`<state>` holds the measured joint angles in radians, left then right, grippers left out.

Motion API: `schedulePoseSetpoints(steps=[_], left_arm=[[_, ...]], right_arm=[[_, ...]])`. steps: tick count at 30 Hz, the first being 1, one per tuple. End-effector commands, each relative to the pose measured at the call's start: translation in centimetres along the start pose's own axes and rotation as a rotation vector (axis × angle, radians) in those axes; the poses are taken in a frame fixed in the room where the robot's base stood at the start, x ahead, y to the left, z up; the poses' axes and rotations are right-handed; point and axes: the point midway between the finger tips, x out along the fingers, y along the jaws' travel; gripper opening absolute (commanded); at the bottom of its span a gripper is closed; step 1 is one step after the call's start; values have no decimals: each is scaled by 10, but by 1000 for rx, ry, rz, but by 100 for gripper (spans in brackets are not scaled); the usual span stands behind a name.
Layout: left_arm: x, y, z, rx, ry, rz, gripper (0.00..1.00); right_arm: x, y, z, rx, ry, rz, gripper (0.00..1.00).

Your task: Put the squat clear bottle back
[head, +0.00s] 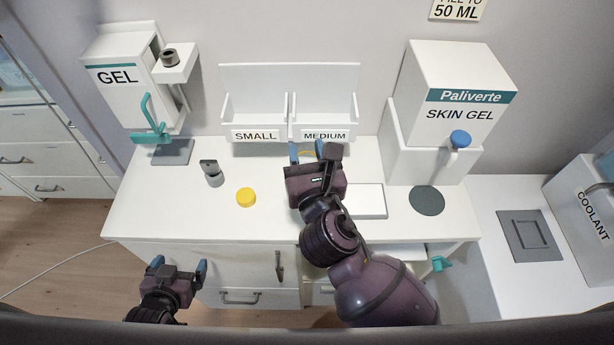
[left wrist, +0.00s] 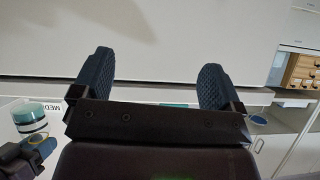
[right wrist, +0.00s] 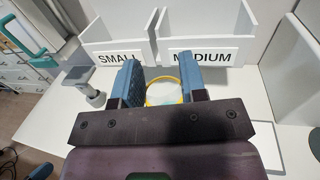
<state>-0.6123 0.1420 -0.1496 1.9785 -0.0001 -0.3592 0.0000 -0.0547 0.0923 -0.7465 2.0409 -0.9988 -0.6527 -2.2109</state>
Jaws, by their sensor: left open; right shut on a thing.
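My right gripper (head: 307,151) is shut on the squat clear bottle, just in front of the MEDIUM bin (head: 324,134). In the right wrist view the clear bottle (right wrist: 164,92) shows between the blue fingers with a yellow ring around it. In the head view the gripper mostly hides it. The left wrist view shows the bottle (left wrist: 29,118) from the side, with a teal band. I cannot tell whether it touches the table. A yellow cap (head: 245,197) lies on the table. My left gripper (head: 179,267) is open and empty before the table's front edge.
The SMALL bin (head: 255,134) adjoins the MEDIUM bin. A GEL dispenser (head: 122,80) stands at the left, with a small grey object (head: 212,173) near it. The SKIN GEL dispenser (head: 452,100) stands at the right, near a dark round pad (head: 427,200). The table's front left is clear.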

Motion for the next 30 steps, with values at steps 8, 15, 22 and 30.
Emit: schedulePoseSetpoints(steps=[8, 15, 22, 30], left_arm=[[6, 1, 4, 1, 4, 1, 92], [13, 2, 13, 1, 4, 2, 92], [15, 3, 10, 2, 10, 3, 92], [16, 3, 7, 2, 19, 3, 92]], right_arm=[[0, 0, -24, 2, -1, -1, 0], [0, 0, -58, 0, 2, -1, 0], [0, 0, -64, 1, -2, 1, 0], [0, 0, -66, 0, -1, 1, 0]])
